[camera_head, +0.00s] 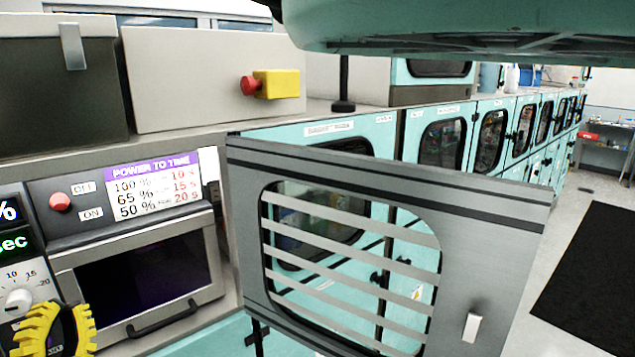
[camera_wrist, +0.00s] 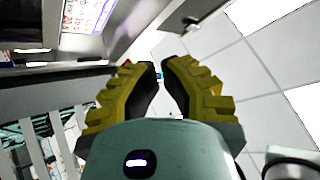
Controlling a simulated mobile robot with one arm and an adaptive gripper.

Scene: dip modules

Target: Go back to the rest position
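My gripper (camera_wrist: 160,68) shows in the wrist view as two yellow ribbed fingers with black inner pads. A narrow gap shows between the tips, and nothing is seen held in it. In the head view a yellow finger of my gripper (camera_head: 55,330) shows at the lower left corner, in front of the control panel and left of the oven-like dark-windowed unit (camera_head: 140,275). The rest of the gripper is cut off there. A grey door (camera_head: 490,250) with a slatted window stands swung out to the right of that unit.
The grey door juts out in the middle of the head view. Teal cabinets (camera_head: 380,140) line the wall behind it. A red knob on a yellow box (camera_head: 275,84) sits on a grey housing (camera_head: 200,75) above. Open floor (camera_head: 565,225) and a black mat (camera_head: 590,275) lie at the right.

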